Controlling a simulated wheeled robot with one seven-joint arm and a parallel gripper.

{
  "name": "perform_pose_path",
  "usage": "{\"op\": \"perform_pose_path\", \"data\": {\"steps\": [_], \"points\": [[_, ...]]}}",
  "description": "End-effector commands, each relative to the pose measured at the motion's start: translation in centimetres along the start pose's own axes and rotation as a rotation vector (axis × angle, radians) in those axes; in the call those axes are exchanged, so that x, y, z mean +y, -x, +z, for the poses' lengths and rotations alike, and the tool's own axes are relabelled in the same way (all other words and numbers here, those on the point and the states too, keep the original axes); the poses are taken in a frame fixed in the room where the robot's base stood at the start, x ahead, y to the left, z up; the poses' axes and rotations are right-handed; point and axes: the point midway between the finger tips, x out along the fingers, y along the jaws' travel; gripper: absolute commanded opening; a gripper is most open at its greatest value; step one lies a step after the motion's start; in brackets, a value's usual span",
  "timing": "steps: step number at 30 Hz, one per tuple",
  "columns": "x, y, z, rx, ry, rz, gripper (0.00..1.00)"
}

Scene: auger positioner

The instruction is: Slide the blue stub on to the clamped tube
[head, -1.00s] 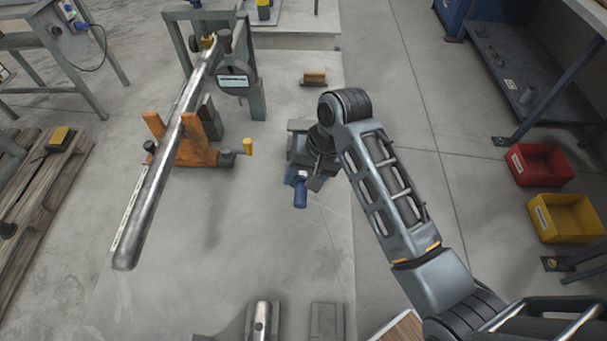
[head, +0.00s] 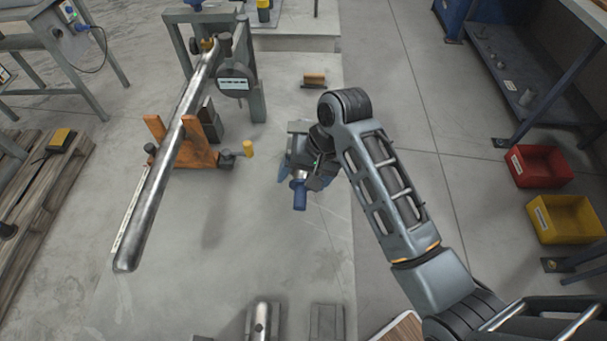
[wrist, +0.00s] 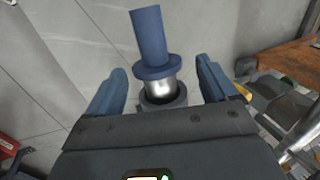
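The clamped tube (head: 160,190) is a long grey metal tube, slanting from the back frame down to its bare near end at lower left in the head view. It rests on an orange V-shaped support (head: 190,155). The blue stub (head: 300,196) is right of the tube, at my gripper (head: 298,180). In the wrist view the stub (wrist: 150,40) has a flange and a silver lower part in a dark round opening. My gripper's blue fingers (wrist: 160,88) stand on either side of the stub, with visible gaps. The base under the stub is mostly hidden.
A dial-like gauge (head: 236,82) hangs on the back frame beside the tube. A yellow peg (head: 248,149) and a small brown block (head: 314,80) are on the floor area. Red (head: 540,166) and yellow (head: 567,218) bins stand at right. Floor between tube and gripper is mostly clear.

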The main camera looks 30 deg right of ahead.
Motion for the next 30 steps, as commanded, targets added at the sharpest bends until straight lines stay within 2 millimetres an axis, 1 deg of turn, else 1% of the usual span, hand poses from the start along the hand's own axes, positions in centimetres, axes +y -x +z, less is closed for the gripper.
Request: {"op": "perform_pose_path", "data": {"steps": [5,8,11,21,25,30], "points": [[0.2,-0.3,0.2,-0.007,-0.001,0.004,0.87],[0.2,-0.1,0.2,-0.006,-0.001,0.004,0.87],[0.1,0.8,0.1,-0.004,-0.001,0.002,0.87],[0.0,6.1,0.0,0.0,0.001,0.0,0.87],[0.1,7.3,0.0,-0.002,0.0,0.001,0.87],[0.1,7.7,0.0,-0.002,-0.001,0.002,0.87]]}}
